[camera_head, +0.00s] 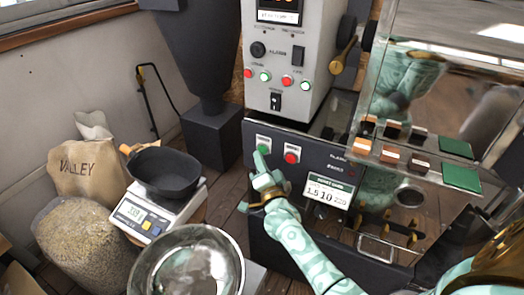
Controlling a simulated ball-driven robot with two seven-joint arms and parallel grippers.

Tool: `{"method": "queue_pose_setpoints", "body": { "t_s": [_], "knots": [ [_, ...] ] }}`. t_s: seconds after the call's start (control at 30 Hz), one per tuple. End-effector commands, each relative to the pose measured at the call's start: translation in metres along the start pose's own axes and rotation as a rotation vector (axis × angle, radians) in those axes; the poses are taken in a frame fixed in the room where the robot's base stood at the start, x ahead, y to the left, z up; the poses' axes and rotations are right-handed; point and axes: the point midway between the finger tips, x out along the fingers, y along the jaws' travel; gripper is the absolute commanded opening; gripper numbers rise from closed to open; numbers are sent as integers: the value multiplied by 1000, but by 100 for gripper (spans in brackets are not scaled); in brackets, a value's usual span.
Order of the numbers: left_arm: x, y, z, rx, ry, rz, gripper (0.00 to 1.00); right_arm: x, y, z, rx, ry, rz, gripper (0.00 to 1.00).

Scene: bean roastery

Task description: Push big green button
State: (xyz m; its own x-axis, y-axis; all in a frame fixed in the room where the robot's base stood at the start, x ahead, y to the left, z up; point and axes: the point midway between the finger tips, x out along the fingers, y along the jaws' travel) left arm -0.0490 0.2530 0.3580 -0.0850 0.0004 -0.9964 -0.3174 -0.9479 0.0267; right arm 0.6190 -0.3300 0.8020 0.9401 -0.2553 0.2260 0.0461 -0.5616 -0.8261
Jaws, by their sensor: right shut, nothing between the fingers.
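The big green button (264,149) sits on the dark front panel of the machine, below a small white label and left of a big red button (292,157). My right gripper (259,160) comes up from the lower right and is shut and empty. Its fingertips are at the lower left edge of the green button in the picture and overlap it slightly. I cannot tell whether they touch it. My left gripper is not in view.
A white display (328,191) is right of the buttons. A grey control box (283,50) with smaller lit buttons stands above. A black pan (166,172) rests on a scale (145,222) at left. A metal bowl (140,278) is in front, and a shiny panel at right shows reflections.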

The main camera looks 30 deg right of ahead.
Motion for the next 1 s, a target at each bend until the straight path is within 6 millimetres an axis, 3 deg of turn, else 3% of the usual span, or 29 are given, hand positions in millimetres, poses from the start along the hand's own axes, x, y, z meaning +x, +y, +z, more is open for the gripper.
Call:
{"method": "queue_pose_setpoints", "body": {
  "t_s": [1.0],
  "knots": [
    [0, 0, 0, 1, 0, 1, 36, 8, 5, -6, 1, 0, 0, 0]
  ]
}}
